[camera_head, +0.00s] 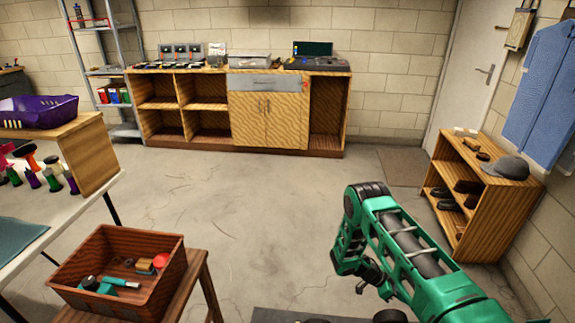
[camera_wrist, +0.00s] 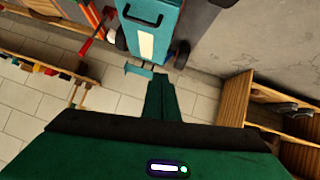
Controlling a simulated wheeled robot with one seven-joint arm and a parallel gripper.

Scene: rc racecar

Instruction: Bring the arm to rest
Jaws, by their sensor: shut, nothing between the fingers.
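My green arm reaches in from the lower right of the head view and bends at a dark joint, with its far part folded downward. In the wrist view my gripper (camera_wrist: 160,78) shows beyond the green wrist housing, with its narrow green fingers together and nothing between them. In the head view the end of the arm hangs over the floor, apart from the furniture; its fingertips are hard to make out there.
A wooden crate of parts (camera_head: 72,290) stands on a stool at lower left, beside a table (camera_head: 45,232). A shoe rack (camera_head: 462,232) stands at right. A cabinet (camera_head: 270,120) lines the back wall. The middle floor (camera_head: 250,215) is clear.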

